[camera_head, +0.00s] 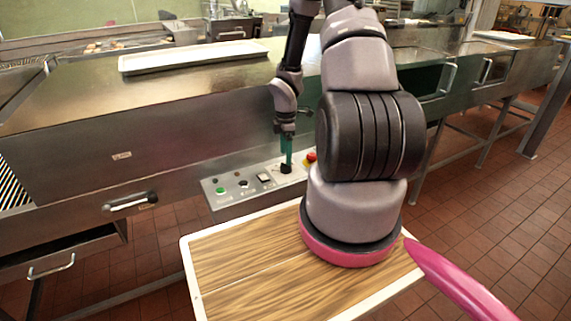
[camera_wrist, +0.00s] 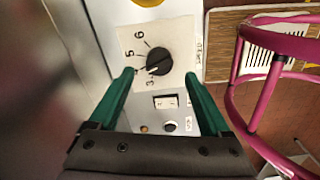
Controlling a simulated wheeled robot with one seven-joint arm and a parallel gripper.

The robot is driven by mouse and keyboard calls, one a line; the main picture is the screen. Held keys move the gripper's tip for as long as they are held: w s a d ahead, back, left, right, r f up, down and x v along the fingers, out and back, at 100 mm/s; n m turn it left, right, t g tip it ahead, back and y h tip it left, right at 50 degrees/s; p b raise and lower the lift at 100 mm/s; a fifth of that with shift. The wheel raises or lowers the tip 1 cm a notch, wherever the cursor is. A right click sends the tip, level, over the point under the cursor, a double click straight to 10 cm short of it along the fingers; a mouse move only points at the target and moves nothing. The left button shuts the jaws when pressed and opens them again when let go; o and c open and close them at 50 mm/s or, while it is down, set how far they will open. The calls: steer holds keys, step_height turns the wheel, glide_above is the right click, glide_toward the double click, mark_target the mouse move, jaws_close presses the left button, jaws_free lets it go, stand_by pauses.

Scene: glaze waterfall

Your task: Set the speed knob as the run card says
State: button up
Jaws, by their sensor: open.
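The speed knob (camera_wrist: 158,60) is a round black knob on a pale dial plate (camera_wrist: 186,40) in the wrist view. The numbers 6, 5 and 3 show around it. Its white mark points toward the fingers, near the 3 side; the exact setting is hard to read. My gripper (camera_wrist: 159,76) is open, with one green fingertip on each side of the knob and gaps visible between them. In the head view my gripper (camera_head: 286,152) points down at the knob (camera_head: 286,168) on the control panel. I cannot make out a readable run card.
The panel (camera_head: 232,201) also carries a green button (camera_head: 221,191), a white rocker switch (camera_head: 264,178) and a red button (camera_head: 310,157). A white tray (camera_head: 190,57) lies on the steel machine top (camera_head: 90,90). Tiled floor (camera_head: 490,190) is open at right.

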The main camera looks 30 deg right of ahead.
mark_target(286, 167)
steer(key=shift+f, duration=2.4)
jaws_close()
